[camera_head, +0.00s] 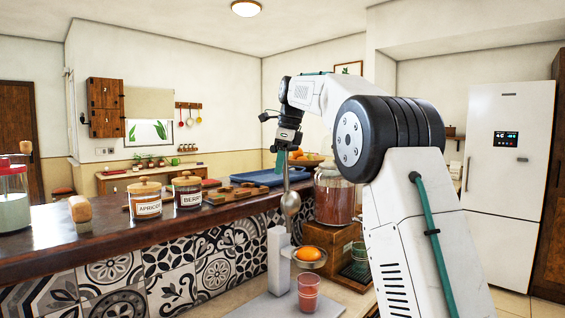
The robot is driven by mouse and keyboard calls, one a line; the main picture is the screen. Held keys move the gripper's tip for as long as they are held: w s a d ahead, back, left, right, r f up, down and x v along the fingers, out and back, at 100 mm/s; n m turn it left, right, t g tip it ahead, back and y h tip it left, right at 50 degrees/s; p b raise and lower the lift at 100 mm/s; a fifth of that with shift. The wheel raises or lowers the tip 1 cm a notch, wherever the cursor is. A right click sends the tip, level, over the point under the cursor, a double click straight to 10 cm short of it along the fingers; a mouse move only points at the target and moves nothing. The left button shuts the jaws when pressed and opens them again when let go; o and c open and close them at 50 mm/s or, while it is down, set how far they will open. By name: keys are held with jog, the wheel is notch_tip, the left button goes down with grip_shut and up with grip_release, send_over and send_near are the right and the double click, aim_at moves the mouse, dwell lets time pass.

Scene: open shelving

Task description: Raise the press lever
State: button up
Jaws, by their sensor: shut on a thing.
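The juice press has a pale grey column (276,262) on a flat base (265,306) at the lower middle. Its metal press lever (290,204) stands nearly upright above the column, with its rounded cup part clear of the orange. My gripper (283,160) is shut on the upper end of the lever. The exact contact is small and partly hidden by the fingers. An orange piece (309,253) sits in the press's metal holder. A glass with reddish juice (308,291) stands below it.
The raised dark counter (70,252) behind the press holds jars (145,200), wooden boards and a blue tray (257,177). A large red-brown jar (335,196) on a wooden box (338,240) stands close to the right of the press.

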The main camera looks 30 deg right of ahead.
jog(key=shift+w, duration=0.25)
jog(key=o, duration=1.3)
jog(key=shift+d, duration=0.1)
jog(key=shift+c, duration=0.2)
jog(key=v, duration=0.7)
jog(key=shift+r, duration=0.15)
jog(key=shift+s+r, duration=0.1)
jog(key=shift+r, duration=0.1)
